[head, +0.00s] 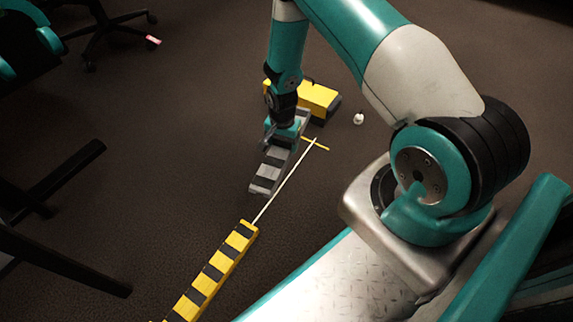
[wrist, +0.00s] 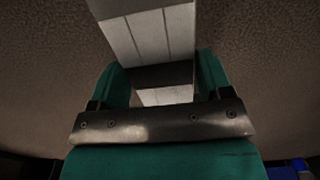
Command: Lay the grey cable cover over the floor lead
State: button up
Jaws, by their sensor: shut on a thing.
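The grey cable cover (head: 267,178) has dark bands and is held in my gripper (head: 283,133), to the left of the floor lead. In the wrist view the cover (wrist: 150,35) runs between the two teal fingers of my gripper (wrist: 165,85), which are shut on it. The floor lead (head: 285,183) is a thin pale line on the carpet. It runs from the yellow-and-black cover (head: 213,272) up to a short yellow mark (head: 315,143). I cannot tell how high the grey cover is above the floor.
A yellow block with dark parts (head: 317,97) lies behind my gripper. A small white object (head: 358,118) is on the carpet to its right. Dark chair legs (head: 65,170) stand at the left, and a wheeled chair base (head: 100,25) is at the back left. Carpet left of the cover is clear.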

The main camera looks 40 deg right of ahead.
jog(key=m+b, duration=0.1)
jog(key=m, duration=0.1)
send_over(287, 177)
notch_tip(287, 177, down, 6)
jog(key=f, duration=0.1)
notch_tip(287, 177, down, 6)
jog(key=b, duration=0.6)
jog(key=shift+d+r, duration=0.1)
jog(key=shift+r, duration=0.05)
jog(key=shift+p, duration=0.35)
dwell(0.6)
jog(key=shift+f+b, duration=1)
jog(key=shift+f, duration=0.55)
dwell(0.3)
jog(key=o, duration=1.2)
notch_tip(287, 177, up, 17)
jog(key=p, duration=1)
jog(key=shift+r, duration=0.2)
